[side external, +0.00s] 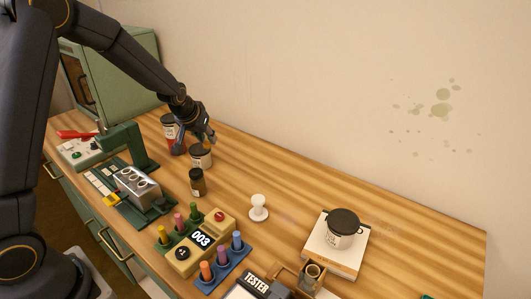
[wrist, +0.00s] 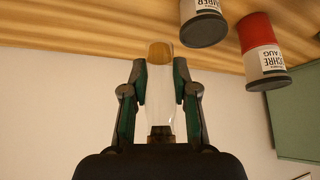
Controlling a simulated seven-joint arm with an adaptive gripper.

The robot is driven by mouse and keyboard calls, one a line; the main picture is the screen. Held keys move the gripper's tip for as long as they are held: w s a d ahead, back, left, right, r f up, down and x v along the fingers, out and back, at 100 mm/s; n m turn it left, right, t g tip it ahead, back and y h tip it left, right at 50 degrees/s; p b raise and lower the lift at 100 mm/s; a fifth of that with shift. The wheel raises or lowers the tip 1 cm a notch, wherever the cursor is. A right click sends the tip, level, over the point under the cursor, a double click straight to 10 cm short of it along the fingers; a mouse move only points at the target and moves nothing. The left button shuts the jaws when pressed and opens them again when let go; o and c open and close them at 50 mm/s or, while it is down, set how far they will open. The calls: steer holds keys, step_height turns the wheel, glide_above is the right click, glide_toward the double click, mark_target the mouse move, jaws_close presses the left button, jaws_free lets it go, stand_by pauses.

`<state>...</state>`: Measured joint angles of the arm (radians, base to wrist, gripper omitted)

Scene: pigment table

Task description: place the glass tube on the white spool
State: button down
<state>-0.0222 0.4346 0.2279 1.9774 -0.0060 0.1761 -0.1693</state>
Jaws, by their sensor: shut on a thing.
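My gripper (side external: 200,138) is at the back left of the table, above and close to the labelled jars. In the wrist view my gripper (wrist: 160,82) is shut on the glass tube (wrist: 159,98), a clear tube with an amber part at one end, held between the two fingers. In the side view the tube is too small and hidden to make out clearly. The white spool (side external: 259,207) stands upright on the bare wood, right of and nearer the camera than my gripper. Nothing is on its top.
Labelled jars (side external: 201,158) stand under my gripper, and a brown bottle (side external: 197,184) is nearer. A counter device (side external: 199,242) and blue rack (side external: 226,264) with coloured vials lie in front of the spool. A jar (side external: 343,232) sits on a white book (side external: 322,257). Wood behind the spool is clear.

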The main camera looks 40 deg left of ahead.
steer(key=shift+s+d+f+m+h, duration=0.15)
steer(key=shift+s+d+f+m, duration=0.1)
steer(key=shift+s+d+f, duration=0.25)
steer(key=shift+s+d+f+m+h, duration=0.15)
steer(key=shift+s+d+m, duration=0.15)
steer(key=shift+s, duration=0.25)
steer(key=s+d+r+m+h, duration=0.2)
steer(key=s+d+r+m, duration=0.15)
steer(key=s+d, duration=0.45)
steer(key=s+d+r+m+h, duration=0.15)
steer(key=s+d+r, duration=0.35)
steer(key=d, duration=0.5)
glide_above(258, 198)
steer(key=shift+m, duration=0.45)
steer(key=f, duration=0.9)
steer(key=shift+s+f, duration=0.3)
steer(key=shift+w+f, duration=0.15)
steer(key=shift+f, duration=0.8)
steer(key=shift+w+f, duration=0.1)
steer(key=shift+f, duration=0.8)
steer(key=shift+f, duration=0.15)
steer(key=c, duration=0.9)
jaws_free()
